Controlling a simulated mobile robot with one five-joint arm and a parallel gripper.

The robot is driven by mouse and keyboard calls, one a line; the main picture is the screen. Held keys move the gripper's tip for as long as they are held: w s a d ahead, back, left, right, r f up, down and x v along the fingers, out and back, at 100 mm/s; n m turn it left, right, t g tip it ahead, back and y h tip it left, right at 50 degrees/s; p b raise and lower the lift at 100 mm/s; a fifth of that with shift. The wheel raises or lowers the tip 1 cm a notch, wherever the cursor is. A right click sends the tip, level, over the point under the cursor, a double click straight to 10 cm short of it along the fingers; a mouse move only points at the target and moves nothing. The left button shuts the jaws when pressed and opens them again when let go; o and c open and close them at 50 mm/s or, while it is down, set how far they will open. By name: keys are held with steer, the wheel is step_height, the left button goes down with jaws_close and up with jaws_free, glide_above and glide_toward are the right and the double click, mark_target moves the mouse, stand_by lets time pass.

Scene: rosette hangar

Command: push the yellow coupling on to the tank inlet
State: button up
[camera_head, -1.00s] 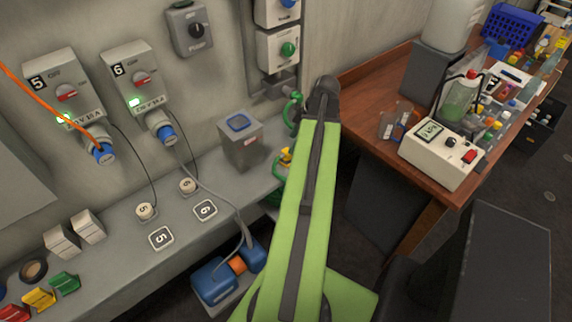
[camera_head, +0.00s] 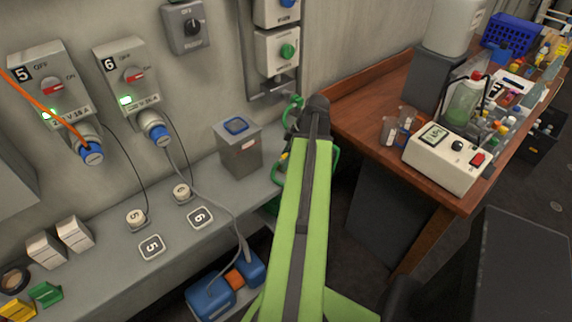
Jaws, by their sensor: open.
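My green arm (camera_head: 301,225) rises through the middle of the view to a dark joint (camera_head: 318,103). My gripper is not visible; the arm seems to hide it. A small yellow piece (camera_head: 284,156) shows just left of my arm, by the bench end. It may be the yellow coupling, but it is too small and covered to tell. Green curved parts show beside the arm, at the upper left (camera_head: 292,108) and on the right (camera_head: 335,166). I cannot make out the tank inlet, nor any contact with the coupling.
A grey bench (camera_head: 95,275) runs along the wall, with a grey bin (camera_head: 239,158) near its end. Sockets 5 and 6 have blue plugs and cables. A blue case (camera_head: 212,293) stands below the bench. A wooden table (camera_head: 362,100) with labware is on the right.

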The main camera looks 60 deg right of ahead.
steer(key=c, duration=1.3)
steer(key=shift+r, duration=0.1)
steer(key=shift+c, duration=0.2)
steer(key=shift+r+p, duration=0.5)
steer(key=shift+p, duration=0.05)
step_height(320, 180, up, 4)
steer(key=p, duration=0.4)
steer(key=shift+s+d+r, duration=0.1)
steer(key=shift+r, duration=0.05)
steer(key=s+d+r+p, duration=0.4)
steer(key=s+r+p, duration=0.1)
steer(key=s, duration=0.5)
steer(key=shift+s+r+p, duration=0.3)
steer(key=shift+p, duration=0.15)
steer(key=shift+d, duration=0.1)
